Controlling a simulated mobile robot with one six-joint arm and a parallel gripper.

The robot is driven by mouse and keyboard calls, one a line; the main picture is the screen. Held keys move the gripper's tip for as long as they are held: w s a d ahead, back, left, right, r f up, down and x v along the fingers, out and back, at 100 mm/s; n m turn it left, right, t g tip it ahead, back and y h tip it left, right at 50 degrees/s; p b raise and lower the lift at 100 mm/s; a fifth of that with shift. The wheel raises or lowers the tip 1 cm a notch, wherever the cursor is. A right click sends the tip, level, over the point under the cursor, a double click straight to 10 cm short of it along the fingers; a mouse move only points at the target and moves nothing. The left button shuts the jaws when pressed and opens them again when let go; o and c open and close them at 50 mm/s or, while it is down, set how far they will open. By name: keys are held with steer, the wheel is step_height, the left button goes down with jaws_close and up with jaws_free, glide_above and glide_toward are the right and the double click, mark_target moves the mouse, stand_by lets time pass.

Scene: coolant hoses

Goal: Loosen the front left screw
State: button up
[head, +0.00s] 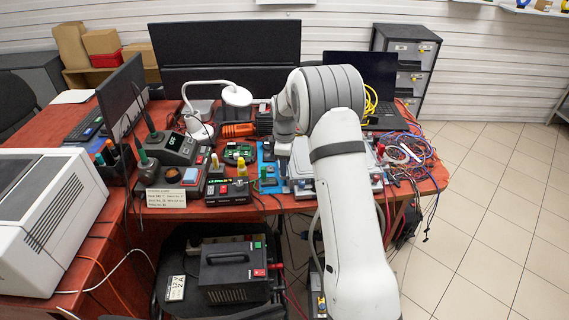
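My white arm rises from the bottom right, bends at the top, and its wrist end points down over the red workbench (440,178). My gripper (284,148) is at that end, small and partly hidden; I cannot make out its fingers or whether it holds anything. Below and beside it is a light grey metal unit (300,170) on a blue mat (265,166), its right part covered by my arm. The front left screw is too small or hidden to make out. No hoses on the unit can be told for certain.
A green circuit board (239,152) and dark instruments (172,148) crowd the bench left of the unit. Tangled cables (408,150) and a laptop (372,85) lie right. A black power supply (235,272) stands below the bench. Tiled floor at right is open.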

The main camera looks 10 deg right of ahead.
steer(key=shift+r, duration=0.1)
step_height(320, 180, up, 8)
steer(key=shift+f, duration=0.15)
stand_by(0.4)
